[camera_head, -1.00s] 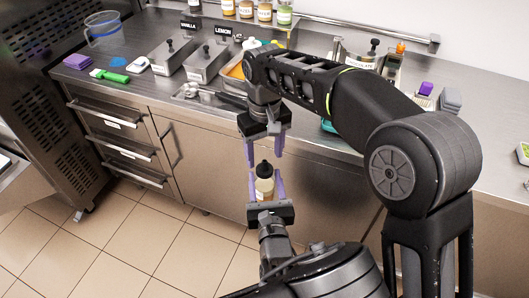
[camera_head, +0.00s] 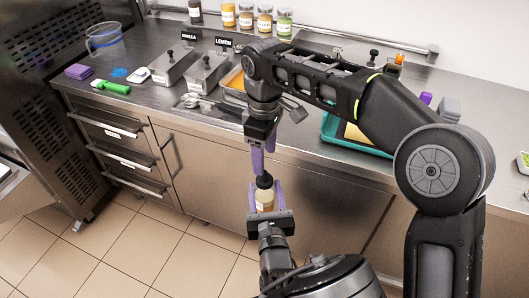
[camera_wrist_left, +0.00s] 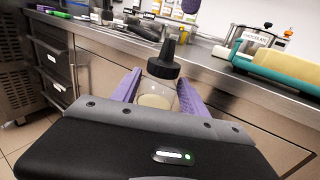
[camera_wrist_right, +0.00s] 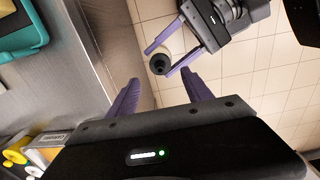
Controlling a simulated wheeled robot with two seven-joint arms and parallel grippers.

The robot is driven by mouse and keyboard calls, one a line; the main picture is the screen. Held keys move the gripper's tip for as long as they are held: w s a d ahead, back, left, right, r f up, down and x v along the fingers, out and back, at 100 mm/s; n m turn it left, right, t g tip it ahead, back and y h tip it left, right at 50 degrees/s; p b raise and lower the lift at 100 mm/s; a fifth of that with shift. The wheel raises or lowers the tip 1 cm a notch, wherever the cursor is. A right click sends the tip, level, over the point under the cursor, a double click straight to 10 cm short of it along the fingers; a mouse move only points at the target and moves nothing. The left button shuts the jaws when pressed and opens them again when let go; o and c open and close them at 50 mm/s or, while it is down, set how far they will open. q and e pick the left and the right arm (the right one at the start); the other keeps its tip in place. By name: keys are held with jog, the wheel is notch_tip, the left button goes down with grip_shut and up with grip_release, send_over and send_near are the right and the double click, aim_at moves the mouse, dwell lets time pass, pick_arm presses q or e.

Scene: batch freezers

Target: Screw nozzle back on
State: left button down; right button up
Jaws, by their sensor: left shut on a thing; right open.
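My left gripper (camera_head: 265,192) is shut on a small clear squeeze bottle (camera_head: 265,204) with a pale filling, held upright in front of the counter. The bottle also shows in the left wrist view (camera_wrist_left: 156,97). A black pointed nozzle (camera_wrist_left: 165,62) sits on top of the bottle; I cannot tell how tightly it is seated. My right gripper (camera_head: 258,160) points down just above the nozzle, its fingers overlapping in the head view. In the right wrist view my right gripper (camera_wrist_right: 158,90) is open and empty, with the nozzle (camera_wrist_right: 160,64) beyond its fingertips.
The steel counter (camera_head: 330,165) runs behind the bottle. A teal tray (camera_head: 345,135) lies near its edge. Steel containers labelled vanilla (camera_head: 170,68) and lemon (camera_head: 206,75), a green-handled tool (camera_head: 112,87) and a clear jug (camera_head: 104,42) stand left. The floor before the cabinets is clear.

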aim_at(265, 179)
jog(key=shift+f, duration=0.1)
jog(key=shift+f, duration=3.95)
grip_shut()
jog(key=shift+m, duration=0.8)
jog(key=shift+o, duration=0.7)
grip_release()
jog(key=shift+r, duration=0.15)
